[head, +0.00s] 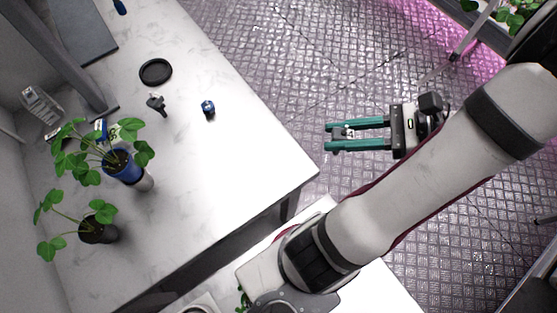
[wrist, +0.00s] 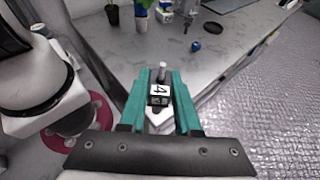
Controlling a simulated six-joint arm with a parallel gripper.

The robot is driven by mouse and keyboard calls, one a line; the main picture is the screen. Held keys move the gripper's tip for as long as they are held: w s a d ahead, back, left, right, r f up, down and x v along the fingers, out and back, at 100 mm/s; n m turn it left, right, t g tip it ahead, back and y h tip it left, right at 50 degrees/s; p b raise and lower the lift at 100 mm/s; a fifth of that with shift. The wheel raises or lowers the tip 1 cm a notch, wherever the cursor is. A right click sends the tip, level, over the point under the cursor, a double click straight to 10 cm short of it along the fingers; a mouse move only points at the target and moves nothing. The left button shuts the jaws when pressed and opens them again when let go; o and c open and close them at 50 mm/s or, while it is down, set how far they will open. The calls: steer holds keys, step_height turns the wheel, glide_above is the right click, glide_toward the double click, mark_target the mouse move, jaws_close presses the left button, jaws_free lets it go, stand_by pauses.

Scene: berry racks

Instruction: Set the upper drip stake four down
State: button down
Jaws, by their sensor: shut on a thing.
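My gripper (head: 328,138) has green fingers and is held out over the floor, to the right of the table. It is shut on a drip stake with a white label reading 4. In the wrist view this drip stake four (wrist: 158,100) is a dark block between the fingers (wrist: 160,84), with a pale grey peg pointing away. In the head view the stake shows only as a small dark and white piece between the fingers.
The white table (head: 235,150) has free room at its right. On it are a black round dish (head: 155,72), a small dark fitting (head: 157,104), a blue item (head: 208,107), a plant in a blue pot (head: 122,167) and another in a dark pot (head: 97,230).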

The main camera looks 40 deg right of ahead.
steer(key=shift+s+a+f, duration=0.1)
steer(key=shift+s+a, duration=0.1)
steer(key=shift+a, duration=0.05)
steer(key=shift+w+a+f, duration=1.15)
steer(key=shift+w+f, duration=0.3)
steer(key=shift+f, duration=0.35)
steer(key=shift+w+a+f, duration=1.15)
steer(key=shift+w+f, duration=0.25)
steer(key=shift+f, duration=0.4)
steer(key=shift+w+a+f, duration=1.15)
steer(key=shift+w+f, duration=0.3)
steer(key=shift+f, duration=0.35)
steer(key=c, duration=0.6)
jaws_free()
steer(key=shift+f, duration=0.1)
